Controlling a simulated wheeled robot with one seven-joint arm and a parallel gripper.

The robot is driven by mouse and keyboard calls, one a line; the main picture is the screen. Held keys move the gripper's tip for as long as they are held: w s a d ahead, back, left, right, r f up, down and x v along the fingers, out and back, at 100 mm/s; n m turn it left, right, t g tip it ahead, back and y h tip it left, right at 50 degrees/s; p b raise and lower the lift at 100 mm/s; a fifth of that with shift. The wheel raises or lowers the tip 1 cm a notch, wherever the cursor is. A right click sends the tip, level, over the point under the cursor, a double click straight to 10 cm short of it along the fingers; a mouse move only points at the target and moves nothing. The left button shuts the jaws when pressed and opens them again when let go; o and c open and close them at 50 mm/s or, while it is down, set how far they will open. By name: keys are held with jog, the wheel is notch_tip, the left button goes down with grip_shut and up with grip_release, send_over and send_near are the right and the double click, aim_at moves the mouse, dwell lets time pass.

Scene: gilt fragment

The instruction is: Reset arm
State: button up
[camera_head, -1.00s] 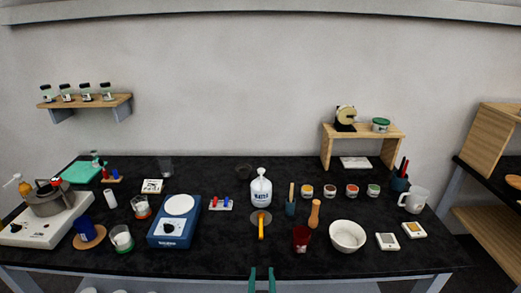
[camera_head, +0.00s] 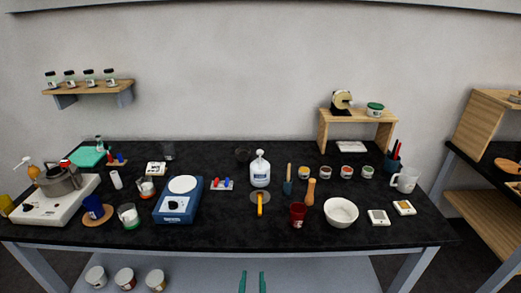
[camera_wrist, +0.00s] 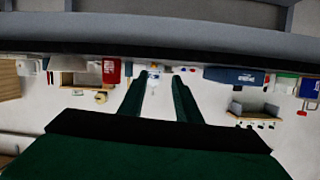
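My gripper (camera_head: 252,282) shows as two green fingertips at the bottom edge of the head view, in front of the table and below its front edge. Its fingers stand apart with nothing between them. In the wrist view my gripper (camera_wrist: 160,78) also shows two green fingers apart and empty. That view shows the table things upside down, with the table's front edge (camera_wrist: 150,48) running across it. The rest of my arm is out of the head view.
The black table (camera_head: 225,235) bears a blue-based device (camera_head: 176,210), a white bottle (camera_head: 260,172), a white bowl (camera_head: 341,212), a dark red cup (camera_head: 298,214) and a white mug (camera_head: 405,180). Several cans (camera_head: 125,279) stand on the lower shelf (camera_head: 205,272). A wall shelf (camera_head: 88,88) is at left.

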jog(key=s+a+f+m, duration=0.1)
jog(key=s+f, duration=0.2)
jog(key=s, duration=0.6)
jog(key=s+a+f, duration=0.1)
jog(key=s+f, duration=0.3)
jog(key=s, duration=0.6)
jog(key=s+d+r+n, duration=0.1)
jog(key=s+d, duration=0.1)
jog(key=s, duration=0.5)
jog(key=s+d+r, duration=0.2)
jog(key=s, duration=0.5)
jog(key=shift+n+t, duration=0.4)
